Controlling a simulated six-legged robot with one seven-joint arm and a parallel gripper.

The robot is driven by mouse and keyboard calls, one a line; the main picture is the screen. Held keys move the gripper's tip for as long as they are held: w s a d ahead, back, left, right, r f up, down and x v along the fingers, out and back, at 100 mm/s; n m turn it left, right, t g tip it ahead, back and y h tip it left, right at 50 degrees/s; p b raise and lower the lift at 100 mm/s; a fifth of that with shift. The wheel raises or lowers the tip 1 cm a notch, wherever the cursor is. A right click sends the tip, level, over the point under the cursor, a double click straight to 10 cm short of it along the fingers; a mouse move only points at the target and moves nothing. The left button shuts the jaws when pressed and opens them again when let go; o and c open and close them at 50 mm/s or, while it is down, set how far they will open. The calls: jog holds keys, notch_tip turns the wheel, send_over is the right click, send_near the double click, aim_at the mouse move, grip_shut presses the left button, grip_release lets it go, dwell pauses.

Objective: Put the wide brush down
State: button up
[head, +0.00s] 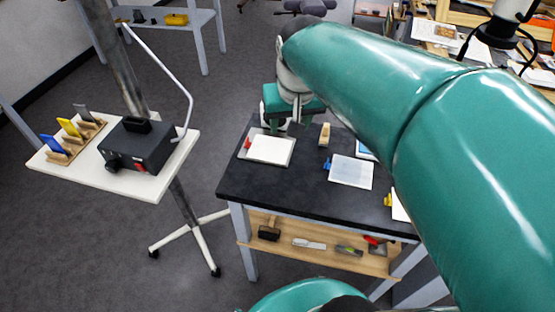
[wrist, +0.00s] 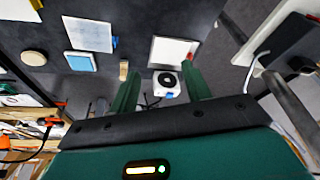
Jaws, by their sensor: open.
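A small tan, brush-like block (head: 325,134) lies on the dark tabletop (head: 270,187); I take it to be the wide brush, though it is too small to be sure. It also shows in the wrist view (wrist: 123,70), just left of my left finger. My gripper (wrist: 161,70) is open, with no brush between its fingers. In the head view my gripper (head: 286,124) is over the table's far left corner, left of the tan block and apart from it. Its fingertips are hard to make out there.
White panels with a red clip (head: 270,149) and a blue clip (head: 351,171) lie on the table. A white device with a black disc (wrist: 166,82) shows between my fingers. A side stand (head: 120,180) holds a black box (head: 139,146). Tools lie on the lower shelf (head: 285,249).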

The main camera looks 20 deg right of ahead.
jog(key=s+a+f+n+t, duration=0.2)
jog(key=s+a, duration=0.4)
jog(key=s, duration=0.4)
jog(key=shift+n+y, duration=0.3)
